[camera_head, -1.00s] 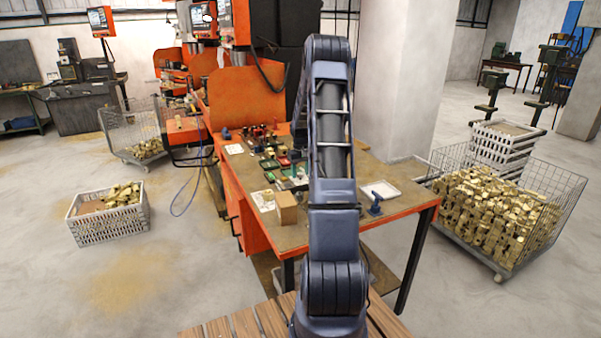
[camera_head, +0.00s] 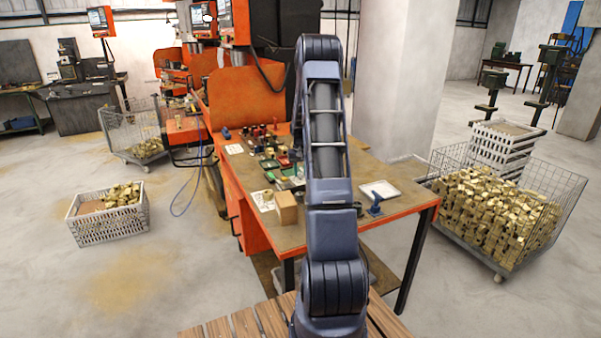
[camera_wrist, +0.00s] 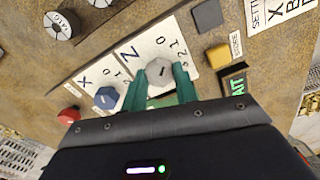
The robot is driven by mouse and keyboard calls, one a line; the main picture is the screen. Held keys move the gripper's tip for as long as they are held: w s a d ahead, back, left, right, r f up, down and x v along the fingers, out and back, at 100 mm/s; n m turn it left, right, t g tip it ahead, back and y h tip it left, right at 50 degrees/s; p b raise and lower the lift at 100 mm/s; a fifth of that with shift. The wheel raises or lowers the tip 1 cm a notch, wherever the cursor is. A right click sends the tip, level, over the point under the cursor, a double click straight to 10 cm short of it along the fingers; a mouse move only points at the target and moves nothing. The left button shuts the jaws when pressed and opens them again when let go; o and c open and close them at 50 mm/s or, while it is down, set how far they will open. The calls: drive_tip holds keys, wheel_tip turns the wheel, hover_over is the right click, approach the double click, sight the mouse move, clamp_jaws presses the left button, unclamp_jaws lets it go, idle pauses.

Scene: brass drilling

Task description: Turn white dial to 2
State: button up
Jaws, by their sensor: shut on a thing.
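A white dial (camera_wrist: 160,71) with a short dark mark on its face is in the middle of the wrist view. It sits on a white card (camera_wrist: 131,54) printed with a large Z and the digits 0, 1 and 2. The digits lie above and to the right of the dial. My gripper (camera_wrist: 161,77) has green fingers on both sides of the dial and is shut on it. Exactly which digit the mark faces is hard to tell. In the head view my arm hides the dial and the gripper.
A blue dial (camera_wrist: 106,98) on an X card and a red button (camera_wrist: 69,115) are left of the fingers. A yellow block (camera_wrist: 218,55), a grey square (camera_wrist: 208,14) and a green-lettered display (camera_wrist: 236,88) are to the right.

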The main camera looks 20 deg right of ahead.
sight(300, 173)
drive_tip(key=m, duration=0.3)
drive_tip(key=shift+m, duration=0.3)
drive_tip(key=m, duration=0.4)
drive_tip(key=shift+m, duration=0.4)
drive_tip(key=o, duration=1)
drive_tip(key=shift+r, duration=0.1)
wheel_tip(300, 173, up, 11)
drive_tip(key=shift+f, duration=0.15)
